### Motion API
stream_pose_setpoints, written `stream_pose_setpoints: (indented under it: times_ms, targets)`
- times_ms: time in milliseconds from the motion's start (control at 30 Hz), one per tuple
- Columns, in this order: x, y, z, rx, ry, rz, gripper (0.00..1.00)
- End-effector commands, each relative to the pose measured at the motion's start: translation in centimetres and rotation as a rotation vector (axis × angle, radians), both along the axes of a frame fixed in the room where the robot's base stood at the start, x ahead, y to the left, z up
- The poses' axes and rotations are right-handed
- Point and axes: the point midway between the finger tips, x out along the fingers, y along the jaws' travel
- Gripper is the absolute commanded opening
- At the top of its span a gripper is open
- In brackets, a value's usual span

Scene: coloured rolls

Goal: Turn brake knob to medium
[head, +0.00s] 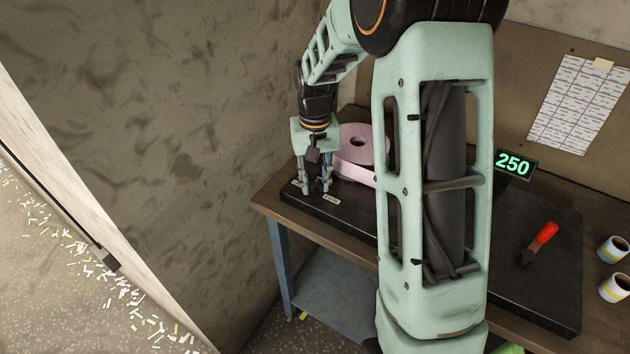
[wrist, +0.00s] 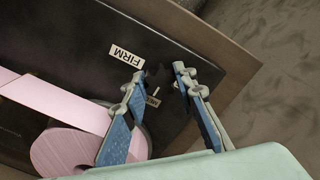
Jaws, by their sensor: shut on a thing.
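My gripper (head: 315,189) points down at the front left end of the black machine base (head: 350,204). In the wrist view, my gripper (wrist: 159,75) has its fingertips on either side of the small dark brake knob (wrist: 157,78), shut on it. The knob is hard to make out against the black base, and which setting it points to cannot be told. A white label reading FIRM (wrist: 127,56) lies beside the fingertips. A second label (wrist: 154,101) is partly hidden by the left finger, and its word is not fully readable.
A pink roll (head: 372,143) stands close beside my gripper, its strip (wrist: 70,104) running off left in the wrist view. A wall is close on the left.

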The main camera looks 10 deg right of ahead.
Motion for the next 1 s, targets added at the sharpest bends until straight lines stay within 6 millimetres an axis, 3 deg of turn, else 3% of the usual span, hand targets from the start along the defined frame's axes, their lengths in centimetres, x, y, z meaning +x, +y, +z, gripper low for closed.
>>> stream_pose_setpoints:
  times_ms: [533,567,700,1000]
  targets:
    - [0.07,0.01,0.07,0.000,-0.002,0.023,0.02]
    - [0.07,0.01,0.07,0.000,-0.002,0.023,0.29]
    - [0.05,0.01,0.05,0.000,-0.002,0.022,0.43]
    - [0.05,0.00,0.22,0.000,-0.002,0.022,0.43]
